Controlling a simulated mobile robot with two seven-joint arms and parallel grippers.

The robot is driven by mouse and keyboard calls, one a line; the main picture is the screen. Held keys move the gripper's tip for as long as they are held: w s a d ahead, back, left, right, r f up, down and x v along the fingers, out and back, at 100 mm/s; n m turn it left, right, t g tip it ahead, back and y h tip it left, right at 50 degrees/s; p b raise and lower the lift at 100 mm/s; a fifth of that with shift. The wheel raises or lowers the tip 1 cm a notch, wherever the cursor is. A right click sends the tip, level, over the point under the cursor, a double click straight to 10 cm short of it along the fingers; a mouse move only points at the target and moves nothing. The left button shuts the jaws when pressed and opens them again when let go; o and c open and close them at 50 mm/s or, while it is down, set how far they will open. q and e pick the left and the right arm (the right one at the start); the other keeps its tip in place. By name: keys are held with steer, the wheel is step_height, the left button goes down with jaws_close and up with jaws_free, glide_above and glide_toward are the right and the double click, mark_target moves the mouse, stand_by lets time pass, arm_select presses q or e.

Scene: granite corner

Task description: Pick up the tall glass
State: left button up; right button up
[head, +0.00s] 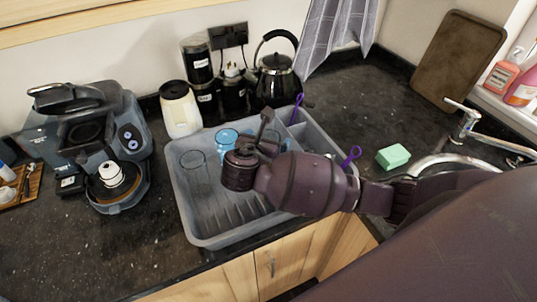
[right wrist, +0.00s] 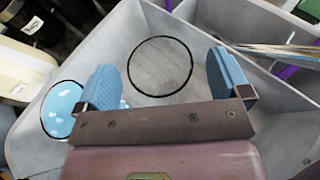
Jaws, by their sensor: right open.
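A clear glass (right wrist: 160,66) shows in the right wrist view as a round dark rim in the grey dish rack, between and a little beyond my fingertips. In the head view my right gripper seems to cover that spot. My right gripper (head: 266,138) is open and empty above the rack; its blue finger pads (right wrist: 168,82) are apart. A light-blue glass (head: 227,140) stands left of it, and shows lower left in the right wrist view (right wrist: 60,112). Another clear glass (head: 193,166) stands at the rack's left. I cannot tell their heights well. My left gripper is out of view.
The grey dish rack (head: 207,242) has a divided right side with purple-handled utensils (head: 352,154). A cream canister (head: 180,108), dark jars and a black kettle (head: 278,82) stand behind. A coffee machine (head: 90,140) stands left, a green sponge (head: 393,157) and the sink right.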

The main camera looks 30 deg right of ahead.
steer(key=shift+x, duration=0.9)
steer(key=c, duration=1.4)
